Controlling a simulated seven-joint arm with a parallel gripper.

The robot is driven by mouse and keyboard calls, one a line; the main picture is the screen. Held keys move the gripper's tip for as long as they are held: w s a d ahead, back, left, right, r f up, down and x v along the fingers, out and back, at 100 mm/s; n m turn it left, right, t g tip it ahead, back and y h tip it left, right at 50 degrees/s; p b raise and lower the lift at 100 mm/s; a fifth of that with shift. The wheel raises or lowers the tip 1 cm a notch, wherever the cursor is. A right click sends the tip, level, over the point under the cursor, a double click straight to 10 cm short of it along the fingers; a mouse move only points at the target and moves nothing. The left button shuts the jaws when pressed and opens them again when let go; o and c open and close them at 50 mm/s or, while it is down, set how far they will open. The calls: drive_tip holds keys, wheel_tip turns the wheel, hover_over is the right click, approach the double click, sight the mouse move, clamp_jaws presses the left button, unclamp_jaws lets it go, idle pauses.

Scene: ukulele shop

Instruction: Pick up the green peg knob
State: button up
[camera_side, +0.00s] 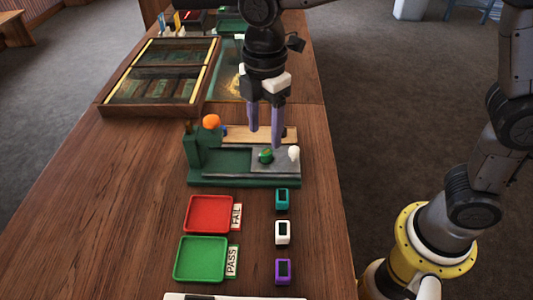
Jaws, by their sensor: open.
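The green peg knob (265,156) is a small rounded green piece on the grey plate of a green fixture (222,161) in the side view. A white knob (294,153) sits to its right on the same plate. My gripper (265,138) points down above the fixture, its two purple fingers apart and nothing seen between them. The fingertips are just above and behind the green knob in the picture; the exact gap cannot be told.
An orange ball (211,122) tops the fixture's left side. In front are a red FAIL tray (209,214), a green PASS tray (200,259), and teal (282,199), white (282,232) and purple (283,271) blocks. A wooden case (150,111) lies behind. The table's left front is clear.

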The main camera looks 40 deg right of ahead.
sight(266, 152)
drive_tip(key=shift+s+d+f, duration=0.1)
drive_tip(key=shift+f, duration=2.55)
clamp_jaws()
